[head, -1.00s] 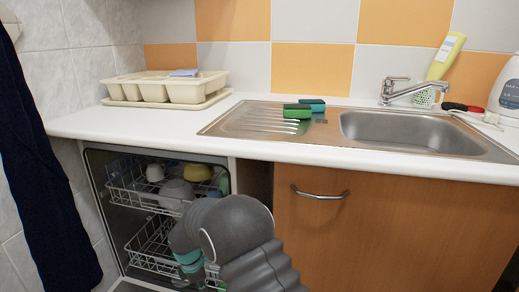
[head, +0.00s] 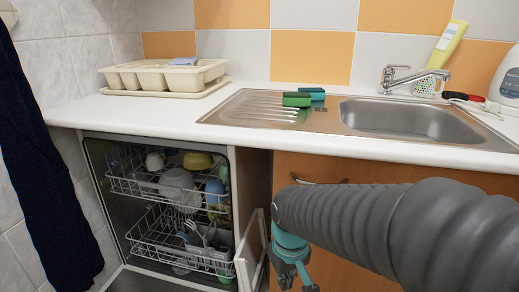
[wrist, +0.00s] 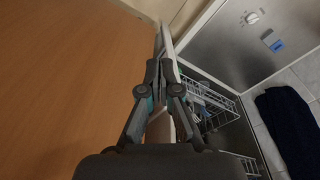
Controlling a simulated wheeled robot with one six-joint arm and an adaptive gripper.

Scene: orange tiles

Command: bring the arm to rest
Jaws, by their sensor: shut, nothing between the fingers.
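My arm (head: 350,225) reaches in from the right side of the head view, in front of the wooden cabinet door under the sink. My gripper (head: 298,280) hangs at its end, pointing down near the bottom of that view, just right of the dishwasher opening. Its fingertips are partly cut off there. In the wrist view my gripper (wrist: 160,68) is shut with its two fingers together and nothing held.
The dishwasher (head: 84,190) stands open at left, its racks (head: 140,240) holding dishes. A white panel edge (head: 247,255) is close to my gripper. In the wrist view the open dishwasher door (wrist: 235,45) lies right and the wooden cabinet front (wrist: 65,75) left. A dark towel (head: 40,180) hangs at far left.

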